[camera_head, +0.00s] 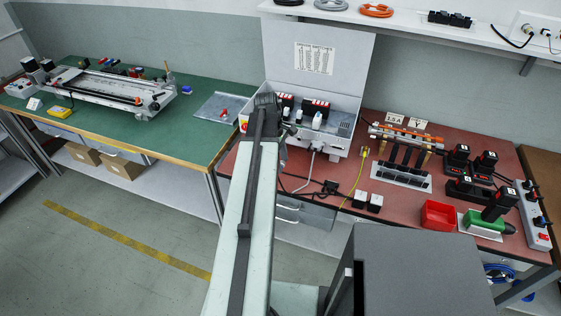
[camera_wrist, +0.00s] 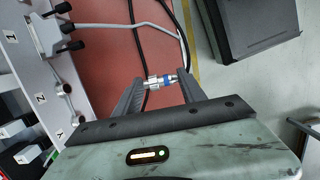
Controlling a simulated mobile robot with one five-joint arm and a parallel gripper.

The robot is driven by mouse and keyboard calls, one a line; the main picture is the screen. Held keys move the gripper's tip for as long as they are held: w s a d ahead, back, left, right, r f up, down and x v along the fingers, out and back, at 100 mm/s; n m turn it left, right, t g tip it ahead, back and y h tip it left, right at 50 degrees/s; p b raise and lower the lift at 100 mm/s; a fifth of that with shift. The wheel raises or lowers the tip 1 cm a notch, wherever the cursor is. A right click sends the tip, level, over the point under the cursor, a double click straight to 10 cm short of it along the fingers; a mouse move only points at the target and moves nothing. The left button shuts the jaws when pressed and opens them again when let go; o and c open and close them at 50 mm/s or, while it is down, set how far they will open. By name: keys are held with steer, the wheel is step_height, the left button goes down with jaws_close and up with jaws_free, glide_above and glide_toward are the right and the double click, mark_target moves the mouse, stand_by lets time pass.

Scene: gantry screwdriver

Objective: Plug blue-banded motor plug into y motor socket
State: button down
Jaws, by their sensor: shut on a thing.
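In the wrist view, my gripper (camera_wrist: 160,82) is shut on the blue-banded motor plug (camera_wrist: 167,79). The plug is a small silver connector with a blue band, lying crosswise between the two dark fingers. The white control box panel (camera_wrist: 50,70) is to the left of the gripper, with labels including Z (camera_wrist: 41,98) and Y (camera_wrist: 60,132). The plug is apart from this panel. I cannot make out the y motor socket itself. In the head view, my arm hides the plug, and the open control box (camera_head: 344,140) stands just beyond the arm's end.
In the wrist view, a grey cable (camera_wrist: 115,25) leaves the panel and dark cables (camera_wrist: 138,45) pass behind the plug. In the head view, the red bench (camera_head: 400,210) holds tools, battery chargers and a red bin (camera_head: 438,214). A green bench (camera_head: 180,112) with a gantry (camera_head: 105,87) is left.

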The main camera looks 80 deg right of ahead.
steer(key=shift+f+b, duration=2.8)
steer(key=shift+f, duration=0.1)
steer(key=shift+r, duration=0.1)
steer(key=c, duration=0.6)
jaws_free()
steer(key=shift+r, duration=0.1)
steer(key=r+p, duration=0.3)
steer(key=p, duration=0.1)
steer(key=w+r+p, duration=0.1)
steer(key=r+p, duration=0.2)
steer(key=r, duration=0.1)
steer(key=shift+w+d+r+p, duration=0.15)
steer(key=shift+w+r+p, duration=0.05)
steer(key=shift+p, duration=0.2)
